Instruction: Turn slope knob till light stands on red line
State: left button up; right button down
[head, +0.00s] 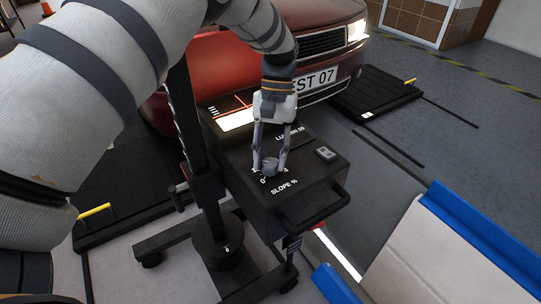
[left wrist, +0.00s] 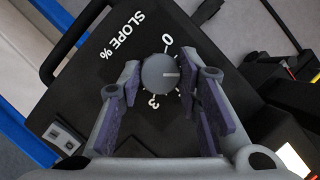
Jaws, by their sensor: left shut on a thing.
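The slope knob (head: 270,165) is a small round grey dial on top of a black box (head: 240,177), beside the words SLOPE %. My left gripper (head: 270,169) reaches down from above, shut on the knob with a finger on either side. In the left wrist view the knob (left wrist: 157,73) sits between the fingers (left wrist: 160,88) of my gripper, and its pale pointer mark faces right, between the printed 0 and 3. The light (head: 237,119) is a bright white patch in the box's far window. A thin reddish line shows near its upper edge; their exact gap is unclear.
A red car (head: 215,65) with its headlamp lit stands behind the box. A rocker switch (head: 325,153) and a black handle (head: 318,208) are at the box's right. A black post (head: 190,120) rises at the left. A blue-edged white panel (head: 450,245) is at the lower right.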

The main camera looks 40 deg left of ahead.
pick_arm(q)
jog(key=m+y, duration=0.1)
jog(key=m, duration=0.3)
jog(key=shift+d+m+y, duration=0.15)
jog(key=shift+m+y, duration=0.15)
jog(key=shift+y, duration=0.1)
jog(key=shift+d+m+y+p, duration=0.1)
jog(key=shift+m+y+p, duration=0.5)
jog(key=shift+m, duration=1.3)
pick_arm(e)
jog(key=shift+w+r, duration=0.4)
jog(key=shift+r, duration=0.05)
pick_arm(q)
jog(key=shift+y, duration=0.3)
jog(key=o, duration=1.1)
jog(key=v, duration=1.2)
